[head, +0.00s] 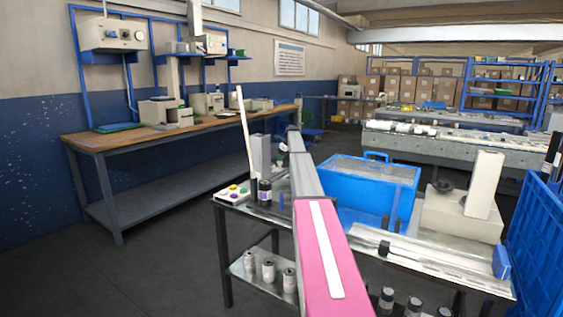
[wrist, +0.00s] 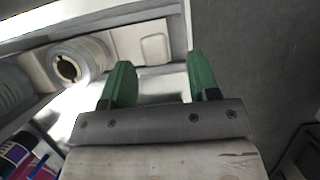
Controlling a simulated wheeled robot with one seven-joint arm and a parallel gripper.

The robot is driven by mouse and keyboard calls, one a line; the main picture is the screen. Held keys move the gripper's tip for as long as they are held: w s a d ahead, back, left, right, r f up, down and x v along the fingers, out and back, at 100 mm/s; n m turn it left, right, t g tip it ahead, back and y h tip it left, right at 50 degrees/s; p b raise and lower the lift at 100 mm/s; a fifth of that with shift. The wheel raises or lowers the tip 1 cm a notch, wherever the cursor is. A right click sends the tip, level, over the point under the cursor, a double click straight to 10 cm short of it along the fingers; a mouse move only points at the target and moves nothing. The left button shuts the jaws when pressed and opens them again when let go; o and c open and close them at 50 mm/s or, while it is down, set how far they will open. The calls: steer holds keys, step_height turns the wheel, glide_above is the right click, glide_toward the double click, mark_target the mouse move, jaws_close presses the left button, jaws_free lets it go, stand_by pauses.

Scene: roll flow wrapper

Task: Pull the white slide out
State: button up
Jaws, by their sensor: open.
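My gripper (wrist: 160,66) shows in the wrist view with two green fingers, spread apart and with nothing held between them. Just beyond the fingertips is a pale white part with a rounded raised panel (wrist: 153,48). It may be the white slide, but I cannot tell for certain. I cannot tell whether the fingers touch it. A pale roll with a dark hollow core (wrist: 68,68) is to the left of the fingers. In the head view my pink and grey arm reaches away over the table, and the gripper at its far end is too small to make out.
A dark-framed table (head: 222,222) carries a button box (head: 232,195), a dark bottle (head: 264,192), a grey upright block (head: 260,155), a blue bin (head: 345,190) and a beige machine (head: 455,218). Several cans stand on its lower shelf. Open floor lies to the left.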

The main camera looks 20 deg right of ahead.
steer(key=v, duration=0.7)
steer(key=shift+r, duration=0.35)
steer(key=shift+s, duration=0.1)
